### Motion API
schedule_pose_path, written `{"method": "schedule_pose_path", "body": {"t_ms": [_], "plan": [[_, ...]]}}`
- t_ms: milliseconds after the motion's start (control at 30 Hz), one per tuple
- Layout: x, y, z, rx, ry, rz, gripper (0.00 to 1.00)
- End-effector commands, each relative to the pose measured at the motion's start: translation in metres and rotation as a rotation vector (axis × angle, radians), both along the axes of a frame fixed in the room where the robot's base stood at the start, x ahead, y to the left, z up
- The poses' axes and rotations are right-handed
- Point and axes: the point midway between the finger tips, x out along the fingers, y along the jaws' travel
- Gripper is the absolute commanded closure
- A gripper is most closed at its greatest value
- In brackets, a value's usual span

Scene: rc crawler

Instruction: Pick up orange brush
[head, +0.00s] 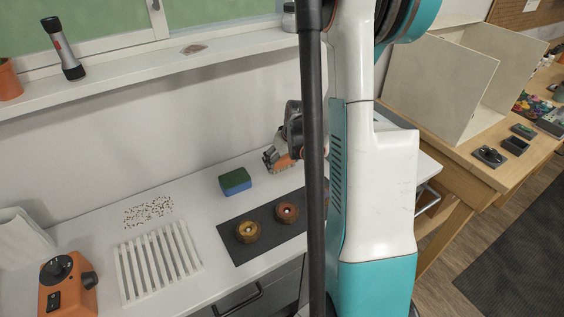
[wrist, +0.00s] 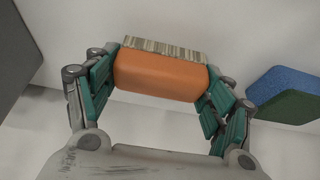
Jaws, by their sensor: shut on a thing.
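The orange brush (wrist: 160,77) is a block with an orange back and pale striped bristles along one side. In the wrist view it sits between the two green-padded fingers of my gripper (wrist: 160,85), which is shut on it. In the head view my gripper (head: 283,155) is at the back of the white counter, right of the sponge. Only a small orange part of the brush (head: 284,162) and its bristles show there. My arm hides the area to the right. I cannot tell whether the brush touches the counter.
A green and blue sponge (head: 235,181) lies close by, also at the right in the wrist view (wrist: 287,95). A dark mat (head: 262,217) holds two round brown pieces. A white slatted rack (head: 158,263) and an orange device (head: 67,285) stand at left. A shelf (head: 150,68) runs above.

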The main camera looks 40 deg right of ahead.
Motion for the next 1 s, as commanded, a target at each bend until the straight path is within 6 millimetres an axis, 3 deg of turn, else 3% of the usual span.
{"method": "schedule_pose_path", "body": {"t_ms": [167, 367, 567, 800, 1000], "plan": [[0.0, 0.0, 0.003, 0.0, 0.0, 0.0, 0.5], [0.0, 0.0, 0.021, 0.0, 0.0, 0.0, 0.5], [0.0, 0.0, 0.064, 0.0, 0.0, 0.0, 0.5], [0.0, 0.0, 0.132, 0.0, 0.0, 0.0, 0.5], [0.0, 0.0, 0.174, 0.0, 0.0, 0.0, 0.5]]}}
